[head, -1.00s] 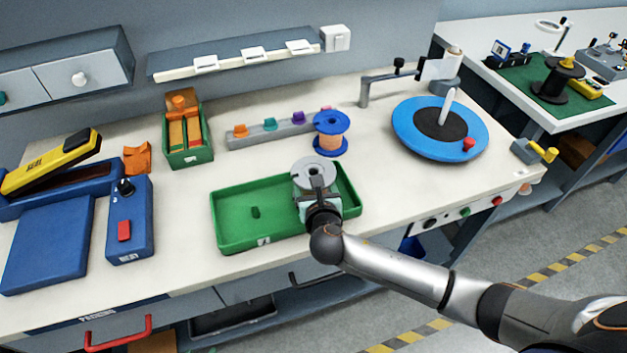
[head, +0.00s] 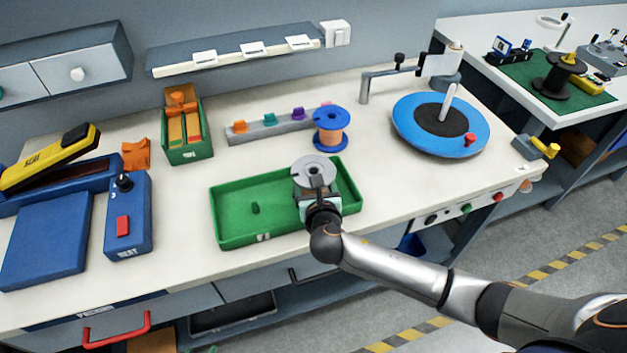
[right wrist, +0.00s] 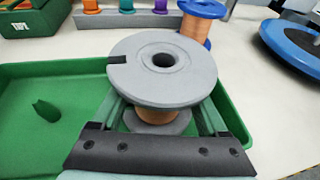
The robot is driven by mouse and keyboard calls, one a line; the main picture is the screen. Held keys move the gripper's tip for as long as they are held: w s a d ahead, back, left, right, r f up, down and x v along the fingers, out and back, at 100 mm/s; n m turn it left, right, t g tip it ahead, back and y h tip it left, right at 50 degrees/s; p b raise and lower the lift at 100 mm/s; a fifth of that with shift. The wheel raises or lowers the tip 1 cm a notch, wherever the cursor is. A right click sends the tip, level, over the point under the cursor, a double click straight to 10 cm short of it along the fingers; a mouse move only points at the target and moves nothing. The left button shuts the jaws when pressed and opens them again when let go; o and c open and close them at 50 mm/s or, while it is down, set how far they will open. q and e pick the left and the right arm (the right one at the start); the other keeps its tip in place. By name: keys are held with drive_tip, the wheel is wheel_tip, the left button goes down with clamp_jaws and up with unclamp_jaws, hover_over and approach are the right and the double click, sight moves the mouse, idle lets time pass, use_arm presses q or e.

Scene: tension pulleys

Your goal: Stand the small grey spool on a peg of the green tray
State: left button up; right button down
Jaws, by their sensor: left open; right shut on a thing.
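The small grey spool (head: 314,170) has grey flanges and a copper winding. It is upright over the right part of the green tray (head: 229,238). My right gripper (head: 320,200) is shut on the spool, with one finger on each side of it in the right wrist view (right wrist: 165,118). The spool's top hole shows, but its underside is hidden, so I cannot tell whether it sits on a peg or hangs above the floor. One green peg (head: 255,208) stands bare in the tray's left part; it also shows in the right wrist view (right wrist: 46,114). My left gripper is not visible.
A blue spool (head: 331,128) stands just behind the tray, by a grey rail (head: 270,133) with coloured knobs. A blue turntable (head: 460,147) is to the right. A blue box (head: 128,225) is left of the tray. Bare table lies between box and tray.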

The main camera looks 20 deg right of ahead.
drive_tip(key=shift+s+f, duration=0.1)
drive_tip(key=shift+f, duration=0.2)
unclamp_jaws()
drive_tip(key=shift+f, duration=0.1)
drive_tip(key=v, duration=1.2)
drive_tip(key=shift+s+a+r+p, duration=0.1)
drive_tip(key=shift+s+r+p, duration=0.15)
drive_tip(key=shift+p, duration=0.1)
